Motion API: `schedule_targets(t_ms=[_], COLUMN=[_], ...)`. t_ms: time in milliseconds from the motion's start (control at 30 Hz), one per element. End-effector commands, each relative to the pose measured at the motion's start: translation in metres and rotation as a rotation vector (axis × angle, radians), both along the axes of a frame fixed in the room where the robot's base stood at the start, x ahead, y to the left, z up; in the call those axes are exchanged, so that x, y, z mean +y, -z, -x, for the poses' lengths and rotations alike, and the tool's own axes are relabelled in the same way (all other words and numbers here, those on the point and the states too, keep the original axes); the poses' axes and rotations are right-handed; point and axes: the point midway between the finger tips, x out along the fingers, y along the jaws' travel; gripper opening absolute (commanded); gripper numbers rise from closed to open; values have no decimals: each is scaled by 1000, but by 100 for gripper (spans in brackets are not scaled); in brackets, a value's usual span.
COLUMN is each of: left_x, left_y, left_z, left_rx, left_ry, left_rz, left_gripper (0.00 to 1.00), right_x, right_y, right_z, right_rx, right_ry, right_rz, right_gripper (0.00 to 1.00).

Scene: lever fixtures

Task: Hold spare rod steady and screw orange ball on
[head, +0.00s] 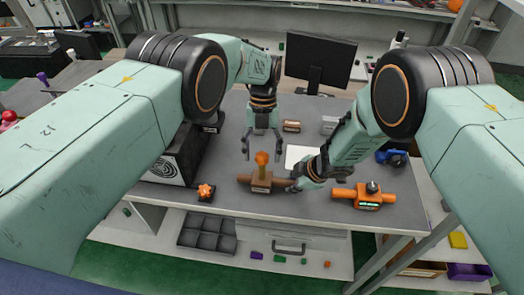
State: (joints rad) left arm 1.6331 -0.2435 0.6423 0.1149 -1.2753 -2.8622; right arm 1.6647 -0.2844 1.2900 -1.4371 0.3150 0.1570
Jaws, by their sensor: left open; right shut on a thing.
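A brown bar fixture (247,180) lies across the front middle of the grey table, with a small block at its centre. An orange ball (262,158) sits above that block on a short orange neck. I cannot tell whether it is threaded on. My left gripper (262,149) points down, open, with its fingers on either side of and slightly above the ball, not visibly touching it. My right gripper (294,185) is shut at the right end of the brown bar, which appears to be the rod it holds. The fingers partly hide that end.
An orange fixture with a black knob (372,188) stands at right. An orange star-shaped knob (205,190) is at left, near the table's front edge. A black box (172,160), white paper (298,154), blue device (392,158) and monitor (320,58) stand around.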

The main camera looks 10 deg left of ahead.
Motion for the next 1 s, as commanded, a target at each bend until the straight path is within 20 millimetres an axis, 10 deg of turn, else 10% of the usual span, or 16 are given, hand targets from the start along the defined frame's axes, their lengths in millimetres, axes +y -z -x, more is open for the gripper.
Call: schedule_targets(t_ms=[1000], left_x=[0], left_y=[-30], left_z=[0], left_rx=[0], left_ry=[-16], left_rz=[0], left_gripper=[64], right_x=[0], right_y=[0], right_z=[0], right_rx=[0], right_ry=[-1], right_rz=[0], right_gripper=[0])
